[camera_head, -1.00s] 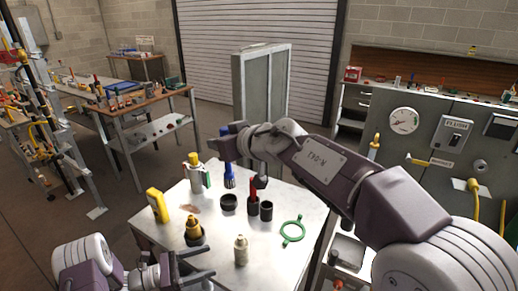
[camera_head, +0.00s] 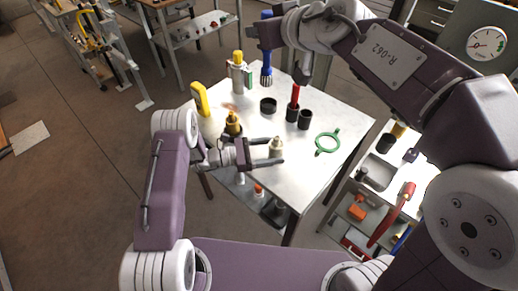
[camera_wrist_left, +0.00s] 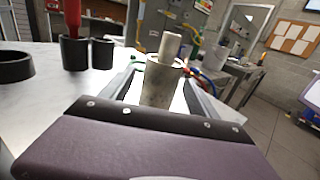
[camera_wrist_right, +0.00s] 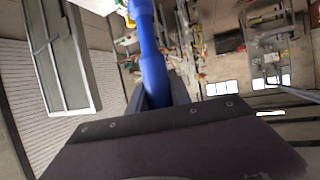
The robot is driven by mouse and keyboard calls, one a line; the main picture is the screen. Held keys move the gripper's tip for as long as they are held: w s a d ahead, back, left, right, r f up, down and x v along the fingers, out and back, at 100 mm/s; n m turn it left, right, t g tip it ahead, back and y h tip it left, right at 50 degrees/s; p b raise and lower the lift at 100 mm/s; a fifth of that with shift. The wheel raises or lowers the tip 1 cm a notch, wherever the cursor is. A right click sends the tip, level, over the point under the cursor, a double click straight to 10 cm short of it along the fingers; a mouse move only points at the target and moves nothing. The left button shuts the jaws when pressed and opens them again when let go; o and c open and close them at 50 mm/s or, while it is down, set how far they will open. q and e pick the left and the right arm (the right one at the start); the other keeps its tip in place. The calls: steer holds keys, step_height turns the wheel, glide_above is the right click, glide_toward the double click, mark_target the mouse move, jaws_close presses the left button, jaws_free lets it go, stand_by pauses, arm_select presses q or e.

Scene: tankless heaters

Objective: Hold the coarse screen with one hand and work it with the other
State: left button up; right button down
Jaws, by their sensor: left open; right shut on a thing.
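A pale beige cylinder with a narrower top (camera_head: 276,147), likely the coarse screen, stands upright near the front edge of the metal table (camera_head: 340,105). My left gripper (camera_head: 268,151) is open, with its fingers on either side of it. The left wrist view shows the cylinder (camera_wrist_left: 160,82) between the fingers; contact is not clear. My right gripper (camera_head: 264,33) is shut on a blue-handled brush (camera_head: 266,62). It holds the brush upright, bristles down, over the far side of the table. The right wrist view shows the blue handle (camera_wrist_right: 151,58).
Behind the cylinder are a black ring (camera_head: 268,105), a red-handled tool (camera_head: 295,95) in a black cup (camera_head: 292,114) and a second cup (camera_head: 305,120). A green ring tool (camera_head: 327,142) lies to the right. A yellow-topped fitting (camera_head: 233,124) stands close left, beside the left gripper.

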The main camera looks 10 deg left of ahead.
arm_select(q)
steer(key=shift+w+d, duration=0.1)
steer(key=shift+d, duration=0.3)
jaws_close()
stand_by(0.4)
